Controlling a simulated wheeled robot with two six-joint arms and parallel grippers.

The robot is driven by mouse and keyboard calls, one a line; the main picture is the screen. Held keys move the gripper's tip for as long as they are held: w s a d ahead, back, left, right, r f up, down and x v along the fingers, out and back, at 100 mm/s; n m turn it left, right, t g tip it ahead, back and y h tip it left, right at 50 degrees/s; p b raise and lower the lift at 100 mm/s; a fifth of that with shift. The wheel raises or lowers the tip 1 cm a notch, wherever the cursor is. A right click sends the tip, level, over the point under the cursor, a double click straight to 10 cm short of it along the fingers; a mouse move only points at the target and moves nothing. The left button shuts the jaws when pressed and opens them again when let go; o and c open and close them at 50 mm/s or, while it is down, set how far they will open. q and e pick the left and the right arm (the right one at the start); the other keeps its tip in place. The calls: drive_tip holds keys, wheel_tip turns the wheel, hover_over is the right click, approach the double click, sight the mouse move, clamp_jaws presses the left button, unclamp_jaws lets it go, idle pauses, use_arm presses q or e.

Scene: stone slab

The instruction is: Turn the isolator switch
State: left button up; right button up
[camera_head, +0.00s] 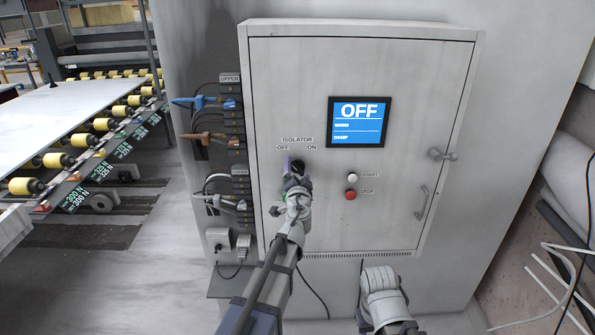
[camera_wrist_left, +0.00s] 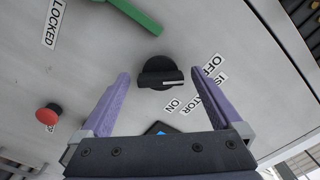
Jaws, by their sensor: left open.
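The isolator switch (camera_head: 297,166) is a black rotary knob on the grey cabinet door, under the ISOLATOR, OFF and ON labels. In the left wrist view the knob (camera_wrist_left: 158,68) shows whole, with a white mark pointing right, nearer the OFF label (camera_wrist_left: 213,65) than the ON label (camera_wrist_left: 175,104). My left gripper (camera_head: 293,178) is in front of the switch and partly covers it. Its two purple fingers (camera_wrist_left: 153,77) are open, one on each side of the knob, with a gap at both sides. My right gripper's jaws do not show; only my right arm is in view.
A screen (camera_head: 359,122) reads OFF. A white start button (camera_head: 352,177) and red stop button (camera_head: 350,195) sit to the right. A green handle (camera_wrist_left: 135,15) lies close to the knob, by a LOCKED label (camera_wrist_left: 53,22). Cabled plugs (camera_head: 205,103) line the cabinet's left side.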

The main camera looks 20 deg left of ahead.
use_arm(q)
drive_tip(key=v, duration=0.6)
drive_tip(key=shift+s, duration=0.3)
drive_tip(key=s+d+f+n+g+b, duration=0.1)
drive_tip(key=s+f+n+g+b, duration=0.2)
drive_tip(key=f, duration=0.4)
drive_tip(key=s+d+f+n+g+y+b, duration=0.1)
drive_tip(key=s+f+g, duration=0.35)
drive_tip(key=f, duration=0.25)
drive_tip(key=s+d+f+n+g+b, duration=0.1)
drive_tip(key=s+f+g+b, duration=0.15)
drive_tip(key=s+f, duration=0.35)
drive_tip(key=s+d+f+m+g+h+b, duration=0.2)
drive_tip(key=s+d+f+g, duration=0.5)
drive_tip(key=s+d+f, duration=0.4)
drive_tip(key=s+h+b, duration=0.1)
drive_tip(key=s+h, duration=0.1)
drive_tip(key=s, duration=0.2)
drive_tip(key=shift+s+d+f+g+h, duration=0.35)
drive_tip(key=shift+g+h, duration=0.05)
